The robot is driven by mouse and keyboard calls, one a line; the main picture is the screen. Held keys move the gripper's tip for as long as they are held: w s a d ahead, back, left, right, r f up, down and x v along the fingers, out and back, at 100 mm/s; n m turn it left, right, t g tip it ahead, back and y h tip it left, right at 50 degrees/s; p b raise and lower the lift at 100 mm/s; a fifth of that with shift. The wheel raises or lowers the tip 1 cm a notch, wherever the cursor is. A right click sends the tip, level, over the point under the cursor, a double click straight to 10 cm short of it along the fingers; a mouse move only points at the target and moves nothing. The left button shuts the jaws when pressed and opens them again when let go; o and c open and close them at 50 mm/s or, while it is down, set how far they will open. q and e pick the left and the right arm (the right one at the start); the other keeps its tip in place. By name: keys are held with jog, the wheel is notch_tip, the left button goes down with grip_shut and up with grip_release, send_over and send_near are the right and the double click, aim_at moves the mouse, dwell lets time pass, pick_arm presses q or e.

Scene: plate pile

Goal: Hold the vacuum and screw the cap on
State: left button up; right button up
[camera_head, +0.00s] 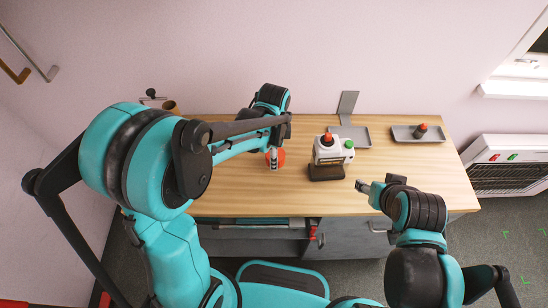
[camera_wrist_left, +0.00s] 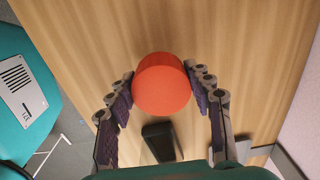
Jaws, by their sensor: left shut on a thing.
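A red-orange round thing (camera_head: 281,158) is at my left gripper (camera_head: 273,160) over the middle of the table. In the left wrist view the red cylinder (camera_wrist_left: 162,84) sits between the fingers of my left gripper (camera_wrist_left: 163,100), which is shut on it. I cannot tell whether it is the vacuum or a cap. A small dark piece with a red top (camera_head: 420,130) stands in the right grey tray (camera_head: 403,134). My right gripper (camera_head: 368,187) is near the table's front right edge, apart from these things; its jaws are too small to read.
A white device (camera_head: 331,154) with a red knob and a green knob stands on a dark base (camera_head: 327,173), between the grippers. A second grey tray (camera_head: 359,137) with an upright plate (camera_head: 347,105) is behind it. Bare wooden table (camera_head: 225,195) lies front left.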

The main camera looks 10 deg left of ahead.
pick_arm(q)
notch_tip(320, 180, up, 7)
jog(key=shift+r+p, duration=0.2)
jog(key=shift+p, duration=0.8)
jog(key=shift+f, duration=0.1)
